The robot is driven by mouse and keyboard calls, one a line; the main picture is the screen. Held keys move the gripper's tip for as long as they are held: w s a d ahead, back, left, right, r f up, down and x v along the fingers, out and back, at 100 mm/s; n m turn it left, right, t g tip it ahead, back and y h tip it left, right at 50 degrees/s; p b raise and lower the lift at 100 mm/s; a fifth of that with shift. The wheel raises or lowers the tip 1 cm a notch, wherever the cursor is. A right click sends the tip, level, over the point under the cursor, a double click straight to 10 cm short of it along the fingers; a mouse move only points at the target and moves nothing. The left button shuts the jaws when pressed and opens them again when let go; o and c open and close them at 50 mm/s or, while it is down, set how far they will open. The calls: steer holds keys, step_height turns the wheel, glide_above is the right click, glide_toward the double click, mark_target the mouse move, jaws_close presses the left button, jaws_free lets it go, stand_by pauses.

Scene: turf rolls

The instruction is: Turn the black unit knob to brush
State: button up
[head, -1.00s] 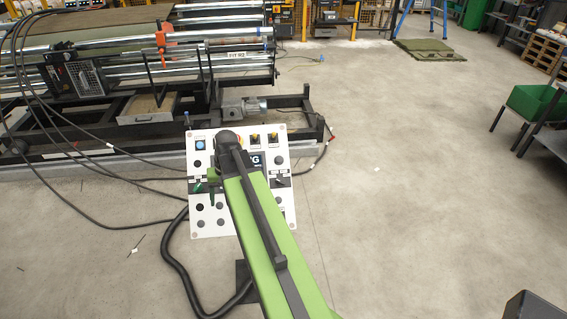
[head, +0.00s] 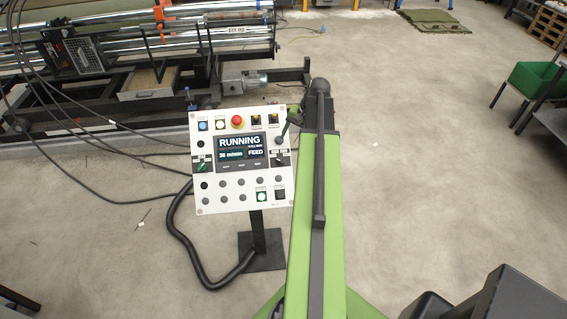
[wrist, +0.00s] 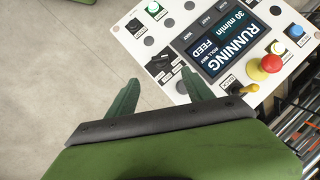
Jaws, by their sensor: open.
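The black unit knob (head: 281,160) sits at the right side of the white control panel (head: 240,205), beside the screen. In the wrist view the panel is turned about, and the black knob (wrist: 159,63) shows just beyond my fingertips. Its small label is too small to read for sure. My gripper (wrist: 160,77) is open and empty, its two green fingers apart with the knob roughly between and ahead of them. In the head view my gripper (head: 286,132) is at the panel's upper right edge, partly hidden by my arm. I cannot tell whether it touches anything.
The screen (head: 240,149) reads RUNNING, 30 m/min and FEED. A red mushroom button (head: 237,120), yellow selectors, a green-handled knob (head: 201,167) and a lit green button (head: 262,197) are on the panel. Hoses and the roller machine (head: 150,95) lie behind.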

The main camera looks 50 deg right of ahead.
mark_target(282, 160)
steer(key=b+x, duration=1.1)
steer(key=x, duration=0.2)
steer(key=shift+f, duration=0.2)
steer(key=shift+r, duration=0.15)
